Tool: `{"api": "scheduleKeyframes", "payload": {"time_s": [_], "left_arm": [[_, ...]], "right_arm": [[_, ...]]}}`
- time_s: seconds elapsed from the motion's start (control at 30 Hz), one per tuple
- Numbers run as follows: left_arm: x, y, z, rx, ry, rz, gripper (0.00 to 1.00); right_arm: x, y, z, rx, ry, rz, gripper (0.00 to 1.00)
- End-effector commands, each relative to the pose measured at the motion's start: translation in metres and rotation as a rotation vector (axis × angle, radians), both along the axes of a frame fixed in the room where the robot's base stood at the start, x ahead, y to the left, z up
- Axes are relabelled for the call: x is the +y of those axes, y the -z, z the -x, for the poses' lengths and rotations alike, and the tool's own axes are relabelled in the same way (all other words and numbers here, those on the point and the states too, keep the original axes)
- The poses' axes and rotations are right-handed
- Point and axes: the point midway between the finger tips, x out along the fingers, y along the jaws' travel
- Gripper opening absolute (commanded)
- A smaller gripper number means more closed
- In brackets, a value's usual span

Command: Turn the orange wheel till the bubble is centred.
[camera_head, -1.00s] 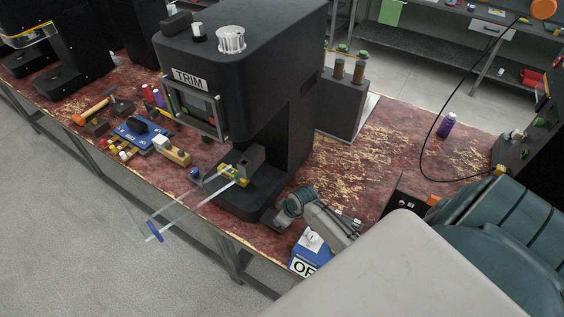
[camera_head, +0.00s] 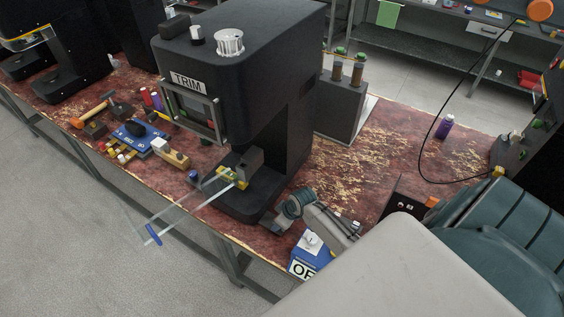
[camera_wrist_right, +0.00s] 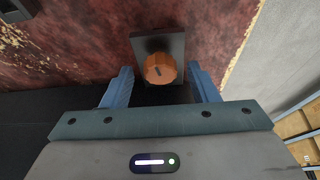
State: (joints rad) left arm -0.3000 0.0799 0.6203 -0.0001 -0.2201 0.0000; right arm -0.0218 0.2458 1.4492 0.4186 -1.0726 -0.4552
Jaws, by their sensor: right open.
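The orange wheel (camera_wrist_right: 160,69) is a faceted knob with a dark mark on its face, set on a dark square plate (camera_wrist_right: 174,44). In the right wrist view it lies between the two blue fingers of my right gripper (camera_wrist_right: 163,86), which is open, with a gap on each side. A small yellow fixture (camera_head: 232,174) sits on the machine's base; no bubble can be made out. My left gripper is not in view.
A blue block with a lettered sign (camera_head: 303,264) stands near the table edge beside my arm. A black box (camera_head: 402,206) and a purple bottle (camera_head: 444,127) stand to the right. Clear rails with a blue bar (camera_head: 153,235) jut past the table edge.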

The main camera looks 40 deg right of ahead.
Motion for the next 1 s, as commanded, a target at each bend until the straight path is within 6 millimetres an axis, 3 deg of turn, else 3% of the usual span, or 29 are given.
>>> {"api": "scheduleKeyframes", "payload": {"time_s": [0.23,0.7,1.0], "left_arm": [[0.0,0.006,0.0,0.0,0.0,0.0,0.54],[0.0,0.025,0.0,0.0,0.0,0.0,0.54],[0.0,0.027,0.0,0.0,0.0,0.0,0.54]], "right_arm": [[-0.003,-0.015,0.007,-0.001,-0.001,0.001,0.54],[-0.014,-0.087,0.034,-0.002,-0.002,0.002,0.54],[-0.015,-0.1,0.039,0.0,0.0,0.0,0.54]]}}
